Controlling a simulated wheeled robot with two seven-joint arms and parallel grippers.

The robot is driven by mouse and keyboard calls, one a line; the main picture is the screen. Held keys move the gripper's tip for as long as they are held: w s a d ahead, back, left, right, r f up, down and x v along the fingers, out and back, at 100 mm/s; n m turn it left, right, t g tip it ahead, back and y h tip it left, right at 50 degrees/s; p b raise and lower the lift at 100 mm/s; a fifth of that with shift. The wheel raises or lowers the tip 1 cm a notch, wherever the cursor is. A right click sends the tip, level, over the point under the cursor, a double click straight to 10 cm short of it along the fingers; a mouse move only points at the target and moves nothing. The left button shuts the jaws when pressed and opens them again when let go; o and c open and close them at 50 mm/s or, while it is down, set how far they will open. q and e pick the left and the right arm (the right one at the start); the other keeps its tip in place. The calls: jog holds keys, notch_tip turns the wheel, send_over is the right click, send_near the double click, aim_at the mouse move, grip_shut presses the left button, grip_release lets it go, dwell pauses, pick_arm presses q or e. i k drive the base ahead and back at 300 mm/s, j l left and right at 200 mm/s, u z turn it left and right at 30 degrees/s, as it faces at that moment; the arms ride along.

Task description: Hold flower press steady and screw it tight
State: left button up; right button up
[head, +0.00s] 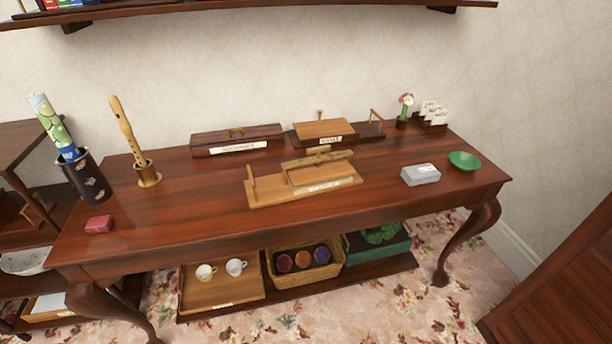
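A light wooden device that looks like the flower press (322,176) stands in the middle of the table, toward the front. It has a flat base board with a short upright post at its left end. A raised block with a bar across its top sits on the right part of the board, and a pale label is on its front. How tight it is cannot be told. Neither of my grippers is in view, and nothing touches the device.
The dark wooden table (210,200) has clear surface around the device. Behind it are a long dark box (236,140) and a wooden block on a dark stand (324,130). A grey box (420,175) and green bowl (464,161) lie right, a red box (99,224) left.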

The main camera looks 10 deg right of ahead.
aim_at(310, 151)
jog(key=i+l, duration=0.2)
jog(key=i, duration=0.25)
jog(key=i+l, duration=0.2)
jog(key=i, duration=0.2)
jog(key=i+l, duration=0.15)
jog(key=i, duration=0.3)
jog(key=k+l, duration=0.1)
jog(key=k, duration=0.4)
jog(key=i+j, duration=0.1)
jog(key=i, duration=0.4)
